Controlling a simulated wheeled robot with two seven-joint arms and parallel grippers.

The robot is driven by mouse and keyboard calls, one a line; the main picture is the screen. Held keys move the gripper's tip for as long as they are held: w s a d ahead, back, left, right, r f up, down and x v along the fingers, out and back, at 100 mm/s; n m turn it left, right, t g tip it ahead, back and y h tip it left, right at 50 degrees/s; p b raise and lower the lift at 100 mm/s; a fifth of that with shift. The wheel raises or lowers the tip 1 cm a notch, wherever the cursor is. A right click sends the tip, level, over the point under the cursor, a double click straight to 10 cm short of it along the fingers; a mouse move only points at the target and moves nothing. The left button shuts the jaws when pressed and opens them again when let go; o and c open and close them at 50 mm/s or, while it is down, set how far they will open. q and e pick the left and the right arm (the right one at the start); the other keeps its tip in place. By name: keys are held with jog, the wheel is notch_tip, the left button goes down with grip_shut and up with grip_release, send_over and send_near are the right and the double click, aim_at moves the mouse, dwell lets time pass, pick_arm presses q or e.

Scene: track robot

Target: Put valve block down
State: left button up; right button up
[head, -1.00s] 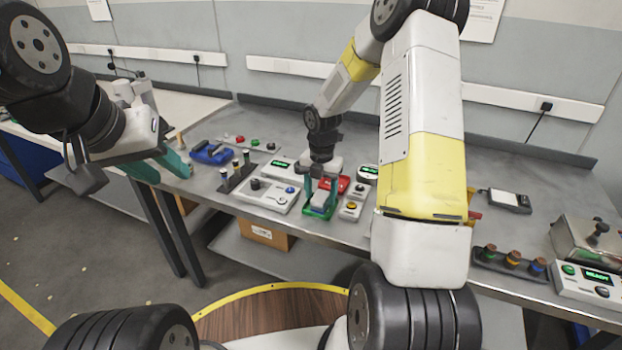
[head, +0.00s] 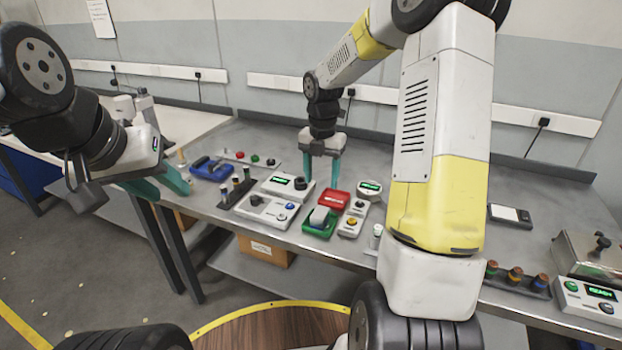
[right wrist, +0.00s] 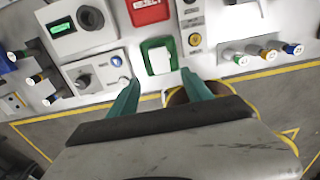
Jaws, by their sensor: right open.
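The valve block (head: 319,216), a small pale grey-white block, sits in the green tray (head: 329,231) near the front edge of the bench. In the right wrist view the block (right wrist: 158,59) lies within the tray's green rim (right wrist: 147,68). My right gripper (head: 321,181) is open and empty, raised above and behind the tray in the head view. Its two teal fingers (right wrist: 160,79) show apart in the wrist view with nothing between them. My left gripper (head: 170,192) is open and empty, off to the left by the bench's end.
A red tray (head: 335,200) lies just behind the green one. Control boxes with a knob (head: 266,210) and a yellow button (head: 351,222) flank it closely. A blue fixture (head: 211,170) and a rack of pegs (head: 237,191) stand left. Bare bench lies at back right.

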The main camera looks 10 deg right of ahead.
jog(key=s+a+r+m+t+y, duration=0.1)
jog(key=s+r+m+t, duration=0.2)
jog(key=s+r+m, duration=0.5)
jog(key=s+a+r+m+t+y, duration=0.1)
jog(key=s+r+m+t, duration=0.2)
jog(key=s+r+m, duration=0.6)
jog(key=s+m, duration=0.7)
jog(key=m, duration=0.4)
jog(key=shift+s+r+m, duration=0.15)
jog(key=shift+r+m, duration=0.05)
jog(key=shift+m, duration=0.1)
jog(key=shift+a, duration=0.1)
